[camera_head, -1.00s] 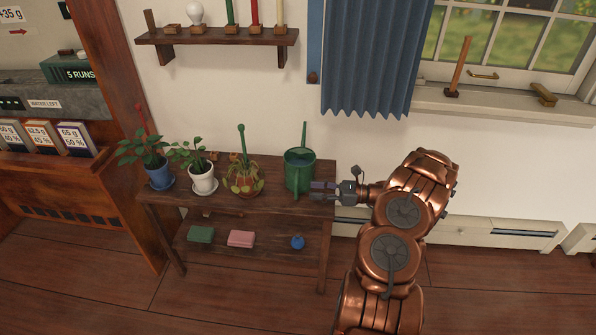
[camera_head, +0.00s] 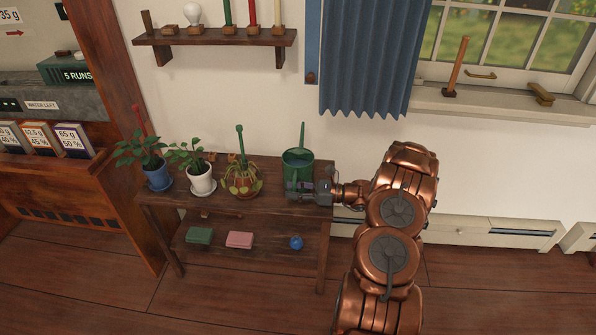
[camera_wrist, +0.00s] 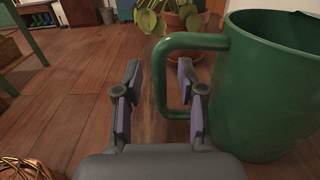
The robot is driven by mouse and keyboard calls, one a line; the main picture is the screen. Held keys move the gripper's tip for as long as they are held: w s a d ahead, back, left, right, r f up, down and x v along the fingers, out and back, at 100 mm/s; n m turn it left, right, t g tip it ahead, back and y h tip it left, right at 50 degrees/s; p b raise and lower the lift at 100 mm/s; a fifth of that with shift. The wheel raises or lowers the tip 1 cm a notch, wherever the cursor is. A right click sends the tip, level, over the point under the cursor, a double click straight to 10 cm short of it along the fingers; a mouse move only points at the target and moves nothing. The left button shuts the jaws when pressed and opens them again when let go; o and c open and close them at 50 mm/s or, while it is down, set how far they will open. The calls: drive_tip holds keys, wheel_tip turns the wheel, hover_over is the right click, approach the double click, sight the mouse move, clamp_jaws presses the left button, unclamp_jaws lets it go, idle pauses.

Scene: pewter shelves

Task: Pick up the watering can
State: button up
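The green watering can (camera_head: 298,158) stands upright at the right end of the wooden plant table (camera_head: 225,213). In the wrist view the can (camera_wrist: 272,88) fills the right side, with its loop handle (camera_wrist: 162,75) reaching left toward my fingers. My gripper (camera_head: 302,188) is at the near side of the can in the head view.
A potted plant in a terracotta pot (camera_head: 243,180), one in a white pot (camera_head: 201,181) and one in a blue pot (camera_head: 158,176) stand left of the can. The lower shelf holds a green block (camera_head: 199,235), a pink block (camera_head: 239,239) and a blue ball (camera_head: 296,242).

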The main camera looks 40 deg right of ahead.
clamp_jaws()
idle(0.8)
